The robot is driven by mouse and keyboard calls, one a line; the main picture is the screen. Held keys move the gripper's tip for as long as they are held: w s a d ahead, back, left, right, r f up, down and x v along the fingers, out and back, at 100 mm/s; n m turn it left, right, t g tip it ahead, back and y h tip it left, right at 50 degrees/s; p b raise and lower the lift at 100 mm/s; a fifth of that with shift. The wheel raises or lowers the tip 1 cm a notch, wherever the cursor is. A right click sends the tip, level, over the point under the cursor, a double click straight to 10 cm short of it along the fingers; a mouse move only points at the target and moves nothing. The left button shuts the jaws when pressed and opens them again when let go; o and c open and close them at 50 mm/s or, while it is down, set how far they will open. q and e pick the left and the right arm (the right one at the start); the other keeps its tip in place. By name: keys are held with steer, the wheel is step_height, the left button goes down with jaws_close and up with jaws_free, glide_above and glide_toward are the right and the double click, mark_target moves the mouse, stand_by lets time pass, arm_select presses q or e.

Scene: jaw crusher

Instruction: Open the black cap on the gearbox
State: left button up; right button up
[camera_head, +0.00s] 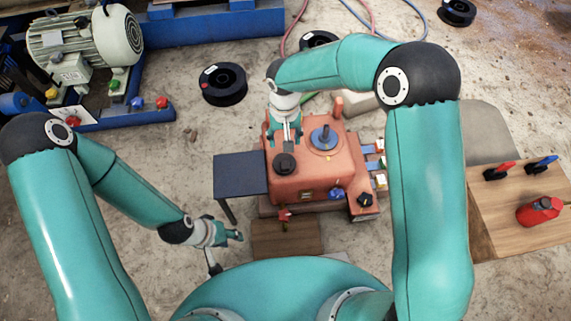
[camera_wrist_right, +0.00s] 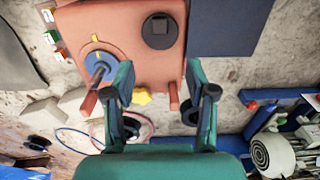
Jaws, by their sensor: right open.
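The orange gearbox (camera_head: 313,170) stands in the middle of the head view. Its round black cap (camera_head: 284,163) sits on the top, at the left front; in the right wrist view the cap (camera_wrist_right: 160,30) shows a square raised top. My right gripper (camera_head: 285,135) is above the gearbox, just behind the cap in the head view. In the right wrist view its two fingers (camera_wrist_right: 168,80) are wide apart with nothing between them, and the cap lies beyond their tips. My left gripper (camera_head: 230,236) is low at the left front of the gearbox, apart from it; its jaw opening is unclear.
A blue knob on a yellow-marked disc (camera_head: 323,137) stands right of the cap. A dark side table (camera_head: 240,174) is left of the gearbox. A motor (camera_head: 85,45) stands far left.

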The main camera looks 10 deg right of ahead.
mark_target(285, 165)
step_height(285, 165, down, 15)
steer(key=b, duration=0.3)
steer(key=shift+r, duration=0.1)
jaws_close()
